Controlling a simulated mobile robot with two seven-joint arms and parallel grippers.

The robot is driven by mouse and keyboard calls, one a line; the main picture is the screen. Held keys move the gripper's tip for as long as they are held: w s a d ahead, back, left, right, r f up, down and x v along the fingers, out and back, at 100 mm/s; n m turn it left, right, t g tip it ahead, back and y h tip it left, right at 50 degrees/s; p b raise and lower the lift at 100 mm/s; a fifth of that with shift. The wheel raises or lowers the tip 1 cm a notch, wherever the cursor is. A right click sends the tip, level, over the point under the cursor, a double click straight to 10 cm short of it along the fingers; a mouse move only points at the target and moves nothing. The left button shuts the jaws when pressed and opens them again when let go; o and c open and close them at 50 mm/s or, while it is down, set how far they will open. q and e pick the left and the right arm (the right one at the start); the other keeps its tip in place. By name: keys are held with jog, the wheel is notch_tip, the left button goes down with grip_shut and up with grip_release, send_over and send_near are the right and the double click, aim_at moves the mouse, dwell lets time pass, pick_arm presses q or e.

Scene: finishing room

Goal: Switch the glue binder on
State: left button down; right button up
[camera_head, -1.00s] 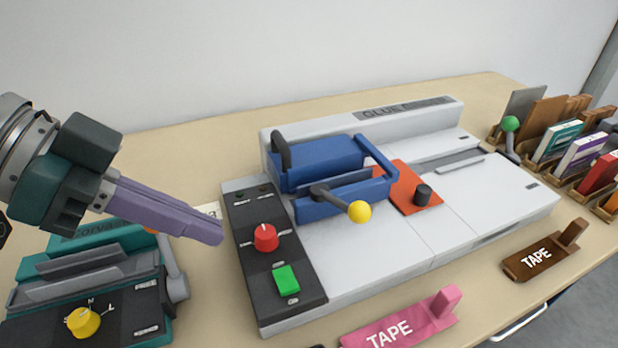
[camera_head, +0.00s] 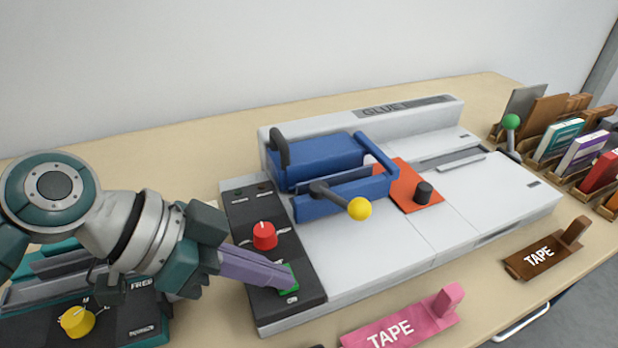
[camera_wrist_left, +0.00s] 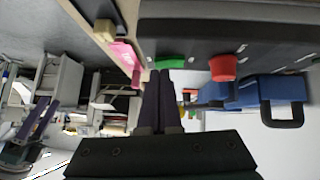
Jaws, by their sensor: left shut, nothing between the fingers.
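The glue binder (camera_head: 360,245) is a pale grey machine on the table, with a blue clamp (camera_head: 325,163), a yellow-knobbed lever (camera_head: 360,209) and a dark control panel (camera_head: 240,208) at its left. The panel carries a red knob (camera_head: 264,235) and a green button (camera_head: 290,278). My left gripper (camera_head: 288,286) is shut and empty, its purple fingertips at the green button, covering part of it. Whether it is pressed in cannot be told. In the left wrist view the fingertips (camera_wrist_left: 160,74) are beside the green button (camera_wrist_left: 171,61), with the red knob (camera_wrist_left: 223,67) to the right. My right gripper is not seen.
A teal machine with a yellow knob (camera_head: 76,321) stands at the left, partly behind my arm. Book racks (camera_head: 566,160) and a green-knobbed lever (camera_head: 511,122) are at the right.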

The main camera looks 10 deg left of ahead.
pick_arm(q)
jog(key=shift+s+f, duration=0.2)
jog(key=shift+f, duration=0.25)
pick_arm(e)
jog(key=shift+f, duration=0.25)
pick_arm(q)
jog(key=shift+b, duration=0.3)
jog(key=shift+w+a, duration=0.1)
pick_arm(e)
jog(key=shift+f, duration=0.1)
